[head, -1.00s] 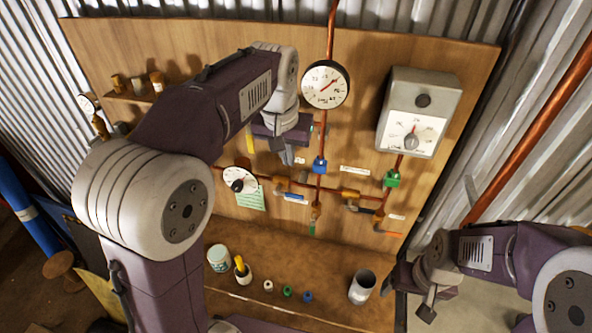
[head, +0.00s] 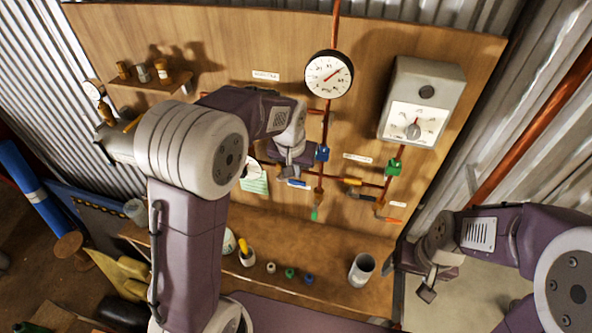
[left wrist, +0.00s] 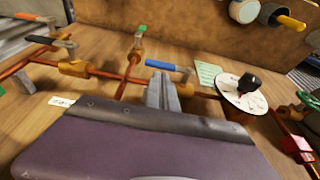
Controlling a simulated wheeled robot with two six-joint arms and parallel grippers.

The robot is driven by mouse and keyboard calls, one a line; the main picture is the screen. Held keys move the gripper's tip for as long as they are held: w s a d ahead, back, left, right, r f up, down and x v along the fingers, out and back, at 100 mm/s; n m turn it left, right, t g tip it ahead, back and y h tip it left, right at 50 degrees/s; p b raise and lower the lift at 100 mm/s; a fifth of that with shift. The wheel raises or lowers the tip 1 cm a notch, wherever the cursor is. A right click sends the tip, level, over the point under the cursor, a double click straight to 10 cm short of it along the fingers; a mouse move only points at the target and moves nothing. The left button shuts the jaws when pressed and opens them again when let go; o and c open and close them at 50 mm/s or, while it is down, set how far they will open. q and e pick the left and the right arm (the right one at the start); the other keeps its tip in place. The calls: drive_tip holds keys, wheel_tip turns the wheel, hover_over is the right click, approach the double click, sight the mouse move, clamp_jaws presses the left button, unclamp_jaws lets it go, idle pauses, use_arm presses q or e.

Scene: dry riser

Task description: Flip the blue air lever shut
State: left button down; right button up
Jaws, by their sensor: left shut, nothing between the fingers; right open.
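The blue lever (head: 298,184) sits on a brass valve in the copper pipe on the wooden panel. It lies roughly along the pipe. In the left wrist view the blue lever (left wrist: 168,66) shows just beyond the fingertips. My left gripper (head: 285,172) is shut and empty, close to the lever in the head view. Its fingers (left wrist: 162,92) stand together in the left wrist view, overlapping the pipe; I cannot tell whether they touch the lever or valve. The lever's valve is partly hidden. My right gripper (head: 428,288) is open and empty, low at the right, away from the panel.
A round gauge (head: 328,74) and a grey dial box (head: 423,105) are on the panel. A black-knobbed dial (left wrist: 243,92) is beside the blue lever. Cups and small rings stand on the bench below.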

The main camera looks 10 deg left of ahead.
use_arm(q)
drive_tip(key=shift+s+a+f, duration=0.1)
drive_tip(key=shift+f, duration=0.65)
drive_tip(key=shift+f, duration=0.15)
drive_tip(key=shift+d+y, duration=0.2)
drive_tip(key=shift+y, duration=0.2)
drive_tip(key=shift+f+b, duration=0.1)
drive_tip(key=shift+b, duration=0.2)
